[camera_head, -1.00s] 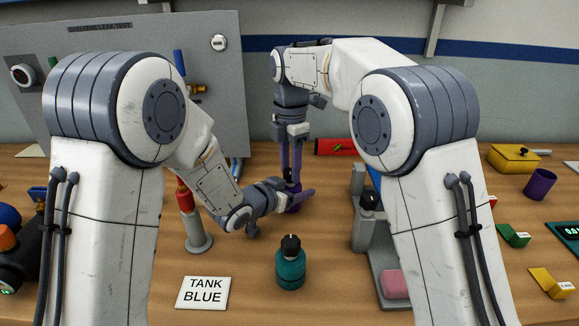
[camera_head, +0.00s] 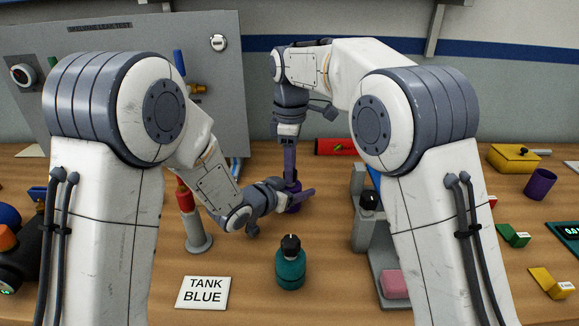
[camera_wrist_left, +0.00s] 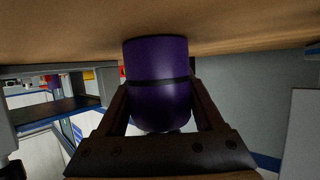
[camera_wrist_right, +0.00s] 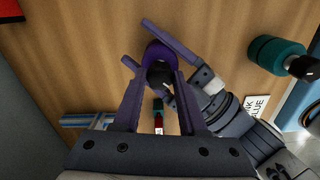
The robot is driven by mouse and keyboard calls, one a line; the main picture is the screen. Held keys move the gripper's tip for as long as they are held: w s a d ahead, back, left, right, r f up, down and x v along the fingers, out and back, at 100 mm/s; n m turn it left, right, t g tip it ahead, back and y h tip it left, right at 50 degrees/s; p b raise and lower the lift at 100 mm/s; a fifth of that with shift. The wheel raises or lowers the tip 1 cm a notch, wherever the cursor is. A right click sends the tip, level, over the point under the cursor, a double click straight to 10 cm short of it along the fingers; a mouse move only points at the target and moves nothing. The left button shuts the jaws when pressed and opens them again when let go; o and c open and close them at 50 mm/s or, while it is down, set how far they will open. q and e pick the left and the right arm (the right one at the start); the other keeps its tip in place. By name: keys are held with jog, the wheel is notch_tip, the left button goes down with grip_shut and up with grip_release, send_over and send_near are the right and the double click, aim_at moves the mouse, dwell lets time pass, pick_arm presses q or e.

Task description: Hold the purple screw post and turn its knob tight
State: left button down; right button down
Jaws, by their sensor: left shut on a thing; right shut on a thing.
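The purple screw post (camera_head: 294,206) stands on the wooden bench near the middle, mostly hidden by my grippers. My left gripper (camera_head: 301,194) is shut on its body from the side. In the left wrist view the purple cylinder (camera_wrist_left: 160,98) with a dark band sits between both fingers. My right gripper (camera_head: 291,182) points down from above. In the right wrist view its fingertips (camera_wrist_right: 159,75) close on the dark knob (camera_wrist_right: 159,73) on top of the post. The knob is hidden in the head view.
A red-topped grey post (camera_head: 195,225) stands to the left, close to my left arm. A grey stand (camera_head: 366,231) is at right.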

jog(key=m, duration=1.3)
jog(key=shift+w+m, duration=0.1)
jog(key=shift+m, duration=0.2)
jog(key=m, duration=1.3)
jog(key=shift+m, duration=0.4)
jog(key=shift+d, duration=0.1)
jog(key=shift+c, duration=2.2)
grip_release()
jog(key=shift+r, duration=0.15)
